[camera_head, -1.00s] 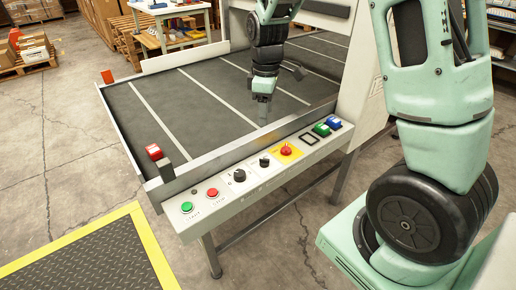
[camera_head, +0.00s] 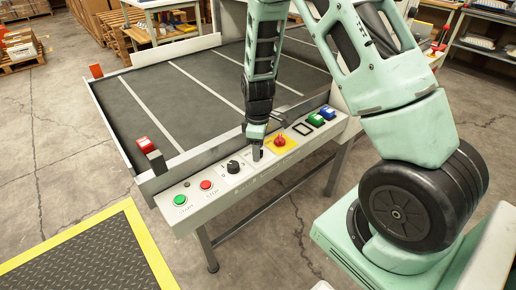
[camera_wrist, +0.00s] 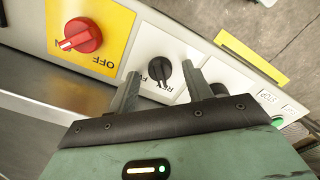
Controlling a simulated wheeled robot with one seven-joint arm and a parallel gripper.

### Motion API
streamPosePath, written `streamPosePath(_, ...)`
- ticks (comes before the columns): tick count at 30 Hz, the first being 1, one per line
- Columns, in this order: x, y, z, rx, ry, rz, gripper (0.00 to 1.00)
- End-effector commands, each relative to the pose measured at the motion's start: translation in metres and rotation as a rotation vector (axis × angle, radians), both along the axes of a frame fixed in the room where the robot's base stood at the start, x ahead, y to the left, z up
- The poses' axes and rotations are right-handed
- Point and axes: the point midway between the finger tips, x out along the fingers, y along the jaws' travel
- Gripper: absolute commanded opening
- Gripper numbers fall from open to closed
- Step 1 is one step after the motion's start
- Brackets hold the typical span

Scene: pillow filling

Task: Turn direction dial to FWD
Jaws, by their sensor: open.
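The direction dial (camera_wrist: 159,69) is a small black knob on a white plate in the wrist view. It sits between the two fingertips of my gripper (camera_wrist: 161,76), which is open, with a finger on either side. Lettering beside the dial is partly hidden by the left finger; I cannot tell the setting for sure. In the head view my gripper (camera_head: 257,150) is lowered at the control panel (camera_head: 214,206) and mostly hides this dial. Whether the fingers touch the knob cannot be told.
A red rotary switch (camera_head: 280,141) on a yellow plate is close on one side, another black knob (camera_head: 233,167) on the other. Green (camera_head: 180,199) and red (camera_head: 206,185) buttons are at the panel's left; green and blue switches (camera_head: 322,116) at its right. The belt (camera_head: 190,95) is empty.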

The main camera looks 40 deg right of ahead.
Motion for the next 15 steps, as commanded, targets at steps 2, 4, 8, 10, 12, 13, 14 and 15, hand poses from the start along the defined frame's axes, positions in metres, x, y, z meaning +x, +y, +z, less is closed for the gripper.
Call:
streamPosePath(2, -0.0001, 0.0, -0.0034, 0.0, 0.0, -0.001, 0.5)
streamPosePath(4, 0.0, 0.0, -0.0043, 0.0, 0.0, -0.001, 0.5)
streamPosePath(8, 0.0001, 0.0, -0.0041, -0.001, -0.001, -0.001, 0.5)
streamPosePath(10, 0.0, 0.0, -0.0041, 0.0, 0.0, -0.001, 0.5)
streamPosePath(12, 0.0, 0.0, -0.004, 0.0, 0.0, -0.001, 0.31)
streamPosePath(13, 0.0, 0.0, -0.004, 0.0, 0.0, 0.0, 0.22)
streamPosePath(14, 0.0, 0.0, -0.004, 0.0, 0.0, 0.0, 0.14)
streamPosePath(15, 0.0, 0.0, -0.0039, 0.0, 0.0, 0.0, 0.05)
